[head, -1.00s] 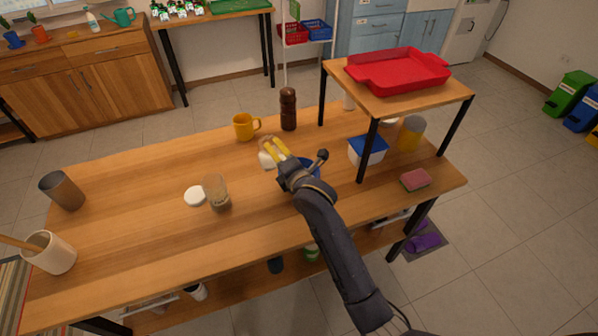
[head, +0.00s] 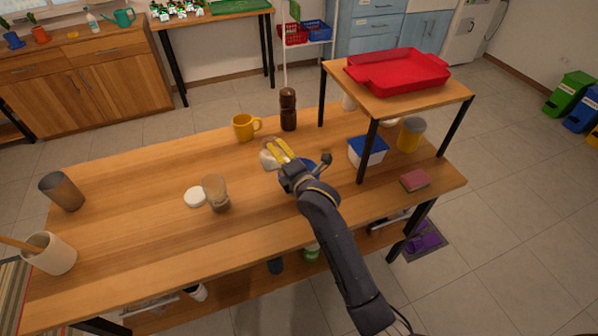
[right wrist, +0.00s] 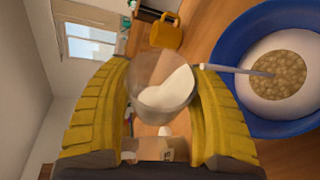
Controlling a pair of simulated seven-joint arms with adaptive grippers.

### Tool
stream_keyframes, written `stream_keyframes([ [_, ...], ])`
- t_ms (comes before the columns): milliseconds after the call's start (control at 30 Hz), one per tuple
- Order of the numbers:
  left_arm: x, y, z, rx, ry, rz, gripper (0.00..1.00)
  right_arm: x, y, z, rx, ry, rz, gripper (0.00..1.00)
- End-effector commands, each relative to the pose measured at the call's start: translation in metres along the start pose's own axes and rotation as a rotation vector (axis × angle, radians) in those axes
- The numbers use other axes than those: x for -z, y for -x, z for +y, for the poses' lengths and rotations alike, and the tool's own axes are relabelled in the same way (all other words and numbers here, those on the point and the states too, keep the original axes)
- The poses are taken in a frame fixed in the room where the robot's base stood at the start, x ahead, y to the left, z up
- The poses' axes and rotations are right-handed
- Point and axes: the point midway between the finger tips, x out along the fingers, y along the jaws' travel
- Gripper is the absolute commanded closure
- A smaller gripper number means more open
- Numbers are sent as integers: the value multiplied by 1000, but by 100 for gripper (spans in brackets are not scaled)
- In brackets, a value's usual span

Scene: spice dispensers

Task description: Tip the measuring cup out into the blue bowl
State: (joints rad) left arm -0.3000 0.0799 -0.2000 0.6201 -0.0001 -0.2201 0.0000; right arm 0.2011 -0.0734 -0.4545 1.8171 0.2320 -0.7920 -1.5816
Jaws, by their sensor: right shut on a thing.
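My right gripper (head: 278,150) is shut on the measuring cup (right wrist: 160,90), its yellow fingers on either side of it in the right wrist view. The cup is see-through with white matter inside; in the head view it shows as a pale shape (head: 267,160) left of the fingers. The blue bowl (head: 312,166) sits on the table, partly hidden behind my gripper. In the right wrist view the bowl (right wrist: 222,50) is at the right, with a pale inside and a brownish grainy patch. A thin pale bar reaches from beside the cup over the bowl. My left gripper is not in view.
A glass jar (head: 216,194) and white lid (head: 195,196) lie left of my gripper. A yellow mug (head: 245,127) and brown mill (head: 288,110) stand behind. A blue-lidded tub (head: 368,150) and raised shelf (head: 405,97) are at right. The left middle table is clear.

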Motion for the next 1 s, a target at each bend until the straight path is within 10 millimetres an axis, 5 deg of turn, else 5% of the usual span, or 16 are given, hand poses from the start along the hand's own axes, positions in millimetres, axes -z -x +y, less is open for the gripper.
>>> stream_keyframes([
  [1000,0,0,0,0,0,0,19,-13,5,0,-41,-95,13,77],
])
